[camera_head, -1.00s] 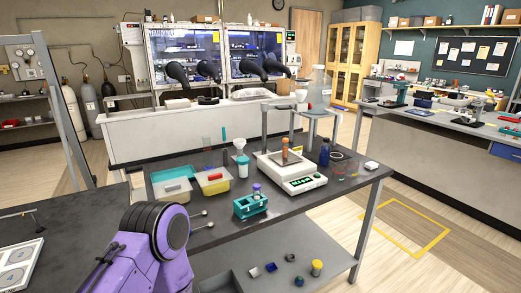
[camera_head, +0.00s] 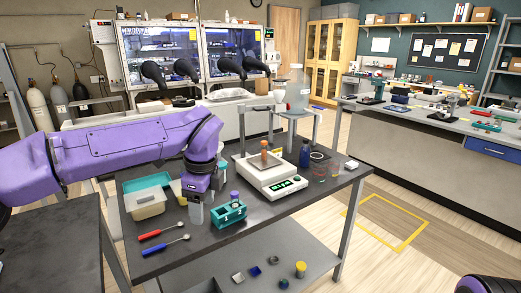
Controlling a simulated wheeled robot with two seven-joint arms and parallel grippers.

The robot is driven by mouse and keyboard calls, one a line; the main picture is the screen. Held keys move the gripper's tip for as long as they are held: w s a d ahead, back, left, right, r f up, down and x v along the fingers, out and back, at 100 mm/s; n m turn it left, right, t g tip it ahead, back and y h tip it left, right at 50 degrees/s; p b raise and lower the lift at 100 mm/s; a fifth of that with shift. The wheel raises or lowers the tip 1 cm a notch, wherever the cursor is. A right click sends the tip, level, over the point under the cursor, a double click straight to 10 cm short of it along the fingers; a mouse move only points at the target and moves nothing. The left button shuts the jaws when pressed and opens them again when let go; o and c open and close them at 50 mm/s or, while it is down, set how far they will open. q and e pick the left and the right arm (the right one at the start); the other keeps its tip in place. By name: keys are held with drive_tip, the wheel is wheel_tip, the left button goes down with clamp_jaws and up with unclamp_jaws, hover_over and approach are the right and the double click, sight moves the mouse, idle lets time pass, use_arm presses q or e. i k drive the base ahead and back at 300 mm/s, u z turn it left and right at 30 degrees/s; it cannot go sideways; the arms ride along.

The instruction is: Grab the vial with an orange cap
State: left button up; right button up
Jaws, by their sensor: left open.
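The vial with an orange cap (camera_head: 264,145) stands upright on the pan of a white balance (camera_head: 272,180) on the dark table. My left arm reaches in from the left, and my left gripper (camera_head: 196,214) points down over the table, in front and to the left of the balance. It is open, apart from the vial, and beside a teal rack (camera_head: 229,213) holding a vial with a purple cap (camera_head: 234,197). A small piece of my right arm shows at the bottom right corner; its gripper is not in view.
A clear bin (camera_head: 148,204) and two spoons with red and blue handles (camera_head: 166,245) lie on the left of the table (camera_head: 215,250). A dark blue bottle (camera_head: 304,154) and glass beakers (camera_head: 320,170) stand right of the balance. Small items, including a yellow-capped one (camera_head: 300,269), rest on the lower shelf.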

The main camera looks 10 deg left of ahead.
sight(264, 149)
drive_tip(key=z, duration=0.05)
drive_tip(key=i, duration=1.8)
